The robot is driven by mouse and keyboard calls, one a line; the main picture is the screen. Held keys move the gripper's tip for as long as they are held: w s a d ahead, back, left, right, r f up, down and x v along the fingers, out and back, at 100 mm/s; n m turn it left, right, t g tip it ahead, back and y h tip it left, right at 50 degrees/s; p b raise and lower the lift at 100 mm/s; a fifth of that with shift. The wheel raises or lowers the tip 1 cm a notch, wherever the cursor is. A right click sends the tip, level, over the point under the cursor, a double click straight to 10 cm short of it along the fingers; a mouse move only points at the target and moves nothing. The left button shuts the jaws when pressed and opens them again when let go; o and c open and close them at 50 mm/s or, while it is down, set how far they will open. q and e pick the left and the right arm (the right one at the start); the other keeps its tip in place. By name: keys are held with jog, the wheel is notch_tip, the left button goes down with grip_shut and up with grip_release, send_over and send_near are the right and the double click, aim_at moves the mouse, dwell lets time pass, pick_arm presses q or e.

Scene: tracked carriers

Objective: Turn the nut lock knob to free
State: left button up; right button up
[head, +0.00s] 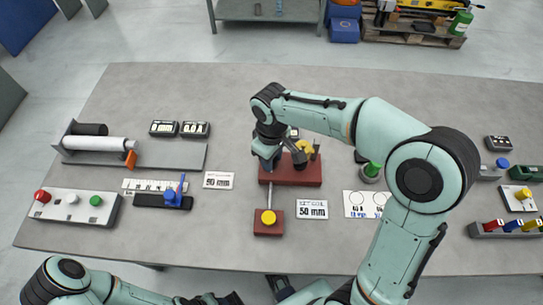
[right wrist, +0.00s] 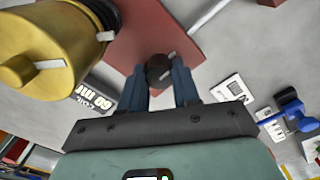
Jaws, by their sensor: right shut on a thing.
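The red-brown block (head: 300,174) stands near the middle of the table, with a yellow knob (head: 304,146) on it. In the right wrist view the red base (right wrist: 140,35) carries a small dark round knob (right wrist: 158,68) with a pale pointer mark, which looks like the lock knob. My right gripper (head: 268,163) is shut on this dark knob; its blue fingers (right wrist: 172,85) sit on both sides of it. In the head view the gripper hides the knob. My left gripper (head: 215,299) is low at the bottom edge, partly cut off; its jaws are unclear.
A large yellow knob (right wrist: 35,65) stands close left in the wrist view. A rod (head: 270,195) runs to a smaller red block (head: 265,229) with a yellow top. A "50 mm" card (head: 312,210) lies beside it. A button box (head: 72,207) and a roller stand (head: 130,157) are left.

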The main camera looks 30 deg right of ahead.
jog(key=shift+w, duration=0.1)
dwell(0.3)
jog(key=o, duration=1.1)
jog(key=shift+c, duration=0.2)
jog(key=shift+r, duration=0.1)
notch_tip(320, 180, up, 13)
jog(key=p, duration=0.2)
jog(key=shift+r, duration=0.15)
